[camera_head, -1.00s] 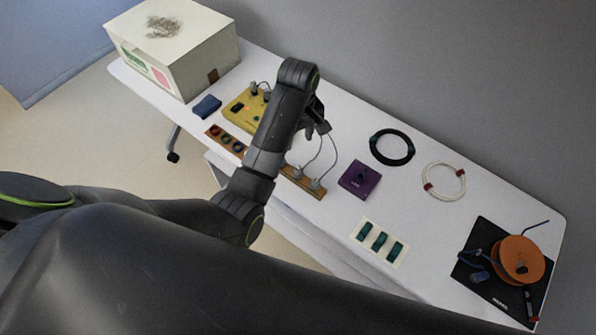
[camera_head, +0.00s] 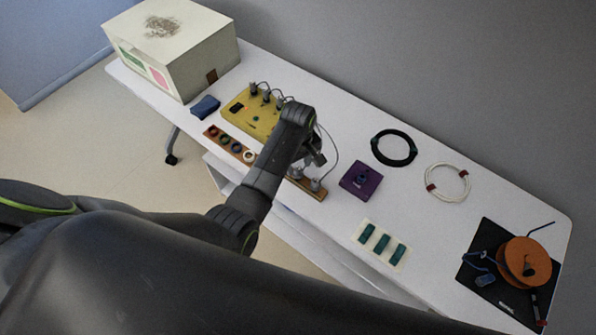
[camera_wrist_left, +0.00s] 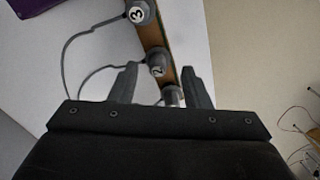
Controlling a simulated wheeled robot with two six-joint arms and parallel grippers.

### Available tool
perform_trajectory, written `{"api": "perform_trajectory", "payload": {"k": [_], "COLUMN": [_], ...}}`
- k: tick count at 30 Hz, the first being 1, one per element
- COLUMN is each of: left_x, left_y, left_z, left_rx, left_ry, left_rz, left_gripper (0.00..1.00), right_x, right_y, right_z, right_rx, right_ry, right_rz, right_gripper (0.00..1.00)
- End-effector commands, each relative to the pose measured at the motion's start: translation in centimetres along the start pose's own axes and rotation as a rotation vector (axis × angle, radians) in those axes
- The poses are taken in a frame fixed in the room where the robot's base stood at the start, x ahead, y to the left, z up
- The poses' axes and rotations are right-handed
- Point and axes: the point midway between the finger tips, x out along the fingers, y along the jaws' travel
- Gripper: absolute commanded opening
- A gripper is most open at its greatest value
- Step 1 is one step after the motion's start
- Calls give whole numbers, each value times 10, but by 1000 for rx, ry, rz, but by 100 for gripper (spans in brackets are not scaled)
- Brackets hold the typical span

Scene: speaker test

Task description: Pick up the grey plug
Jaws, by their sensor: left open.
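Grey plugs stand in a row on a brown wooden strip (camera_head: 318,193). In the left wrist view, one marked 3 (camera_wrist_left: 138,12) is at the top, and one marked 2 (camera_wrist_left: 157,63) shows between my fingertips. A third plug (camera_wrist_left: 173,96) is lower, partly hidden by my gripper. Thin grey cables run from the plugs. In the head view, two grey plugs (camera_head: 316,184) show at the strip's right end. My left gripper (camera_wrist_left: 159,70) is open and empty, over the strip; I cannot tell its exact height. My right gripper is not in view.
A yellow box (camera_head: 250,118) with plugs and cables is behind my left arm. Colored rings (camera_head: 224,138) sit on the strip's left part. A purple block (camera_head: 360,181), black cable coil (camera_head: 394,147), white coil (camera_head: 447,182) and orange reel (camera_head: 524,262) lie right on the white table (camera_head: 330,228).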

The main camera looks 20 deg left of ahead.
Motion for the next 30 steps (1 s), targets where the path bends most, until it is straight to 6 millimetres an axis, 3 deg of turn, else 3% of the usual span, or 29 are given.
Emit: {"api": "perform_trajectory", "payload": {"k": [12,21,30], "left_x": [42,46,46], "left_y": [2,2,2], "left_z": [-4,-4,-4], "left_rx": [0,-1,0], "left_ry": [0,1,0], "left_rz": [-2,0,0], "left_gripper": [43,43,6], "right_x": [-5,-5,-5], "right_y": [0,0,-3], "right_z": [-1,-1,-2], "right_rx": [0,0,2], "right_ry": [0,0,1], "right_rz": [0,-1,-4], "right_gripper": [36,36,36]}}
